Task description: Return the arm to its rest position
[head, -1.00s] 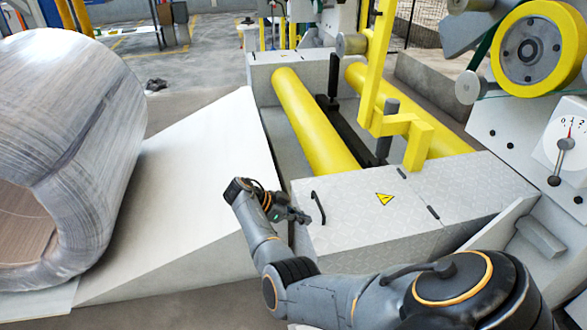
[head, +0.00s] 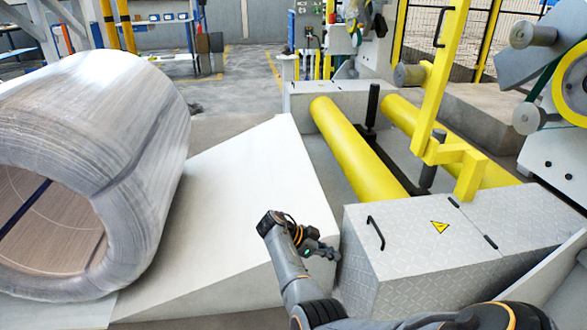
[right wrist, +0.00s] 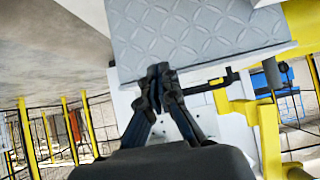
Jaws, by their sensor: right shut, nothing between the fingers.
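My right arm comes in from the bottom of the head view. Its right gripper (head: 328,251) is shut and empty, just left of the grey checker-plate box (head: 410,252) with a black handle (head: 375,232). In the right wrist view the shut fingers (right wrist: 160,75) show at the centre, in front of the checker-plate surface (right wrist: 200,35). I cannot tell whether they touch it; nothing is between them. My left gripper is not in view.
A large wrapped coil (head: 110,150) lies on the left beside a pale sloping ramp (head: 230,215). Two yellow rollers (head: 360,150) and a yellow upright arm (head: 437,90) stand behind the box. A wrapping machine (head: 560,150) stands at the right.

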